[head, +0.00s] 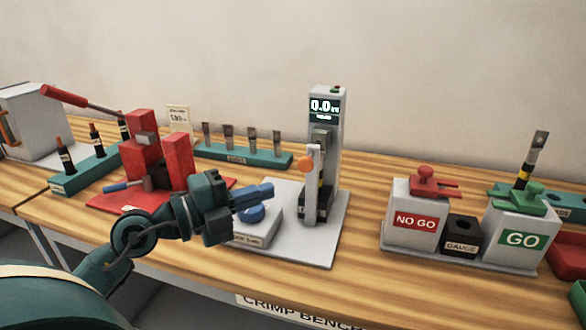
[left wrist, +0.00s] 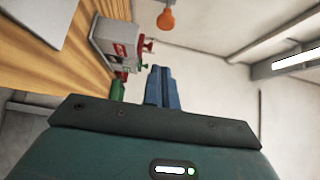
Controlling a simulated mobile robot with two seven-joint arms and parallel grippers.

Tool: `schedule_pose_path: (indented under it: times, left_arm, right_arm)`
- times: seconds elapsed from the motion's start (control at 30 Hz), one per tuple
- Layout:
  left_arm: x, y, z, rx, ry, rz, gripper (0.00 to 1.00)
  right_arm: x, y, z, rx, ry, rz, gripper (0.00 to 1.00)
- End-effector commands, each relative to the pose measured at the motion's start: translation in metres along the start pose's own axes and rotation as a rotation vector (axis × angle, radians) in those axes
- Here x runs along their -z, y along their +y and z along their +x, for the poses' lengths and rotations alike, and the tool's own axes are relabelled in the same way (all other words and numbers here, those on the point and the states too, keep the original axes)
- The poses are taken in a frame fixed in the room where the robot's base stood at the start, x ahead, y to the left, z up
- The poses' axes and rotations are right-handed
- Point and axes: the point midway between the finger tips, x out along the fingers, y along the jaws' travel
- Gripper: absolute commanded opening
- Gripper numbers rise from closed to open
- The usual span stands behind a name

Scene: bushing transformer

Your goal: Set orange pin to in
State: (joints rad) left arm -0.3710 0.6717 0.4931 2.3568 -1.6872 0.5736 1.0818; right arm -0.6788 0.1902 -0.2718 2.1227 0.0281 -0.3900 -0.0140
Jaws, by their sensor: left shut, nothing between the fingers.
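The orange pin (head: 305,161) has a round orange head and sits at the upper left side of a grey upright on the tester (head: 327,130). It also shows in the left wrist view (left wrist: 166,20), at the top, beyond the fingertips. My left gripper (head: 268,190) has blue fingers closed together with nothing between them. It is left of and below the pin in the head view, apart from it. Its fingers show in the left wrist view (left wrist: 160,70) too. How deep the pin sits is hard to tell. My right gripper is in neither view.
A grey box with a blue button (head: 251,214) stands just below my left fingers. A red press (head: 146,165) is to the left. The NO GO block (head: 414,218), gauge block (head: 461,236) and GO block (head: 520,238) are to the right. Bare wood lies between tester and gauge.

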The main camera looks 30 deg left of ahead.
Motion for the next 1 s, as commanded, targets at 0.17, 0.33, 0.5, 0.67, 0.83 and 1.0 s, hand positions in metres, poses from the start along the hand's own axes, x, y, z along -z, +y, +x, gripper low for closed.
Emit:
schedule_pose_path:
  times: [0.17, 0.33, 0.5, 0.67, 0.83, 1.0]
  left_arm:
    - [0.0, -0.004, 0.032, 0.004, 0.002, 0.002, 0.0]
    - [-0.002, -0.003, 0.06, 0.002, 0.0, 0.003, 0.0]
    - [-0.02, 0.0, 0.076, 0.001, 0.0, 0.003, 0.0]
    - [-0.027, 0.0, 0.082, 0.001, 0.0, 0.001, 0.0]
    - [-0.029, 0.0, 0.083, 0.001, 0.0, 0.0, 0.0]
    - [-0.028, 0.0, 0.083, 0.001, 0.0, 0.0, 0.0]
  right_arm:
    - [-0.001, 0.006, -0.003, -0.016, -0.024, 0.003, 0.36]
    - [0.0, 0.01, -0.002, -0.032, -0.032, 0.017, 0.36]
    - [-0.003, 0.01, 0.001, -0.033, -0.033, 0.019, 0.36]
    - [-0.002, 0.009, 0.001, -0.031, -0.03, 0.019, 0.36]
    - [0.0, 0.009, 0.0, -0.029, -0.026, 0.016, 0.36]
    - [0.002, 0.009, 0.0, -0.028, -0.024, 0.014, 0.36]
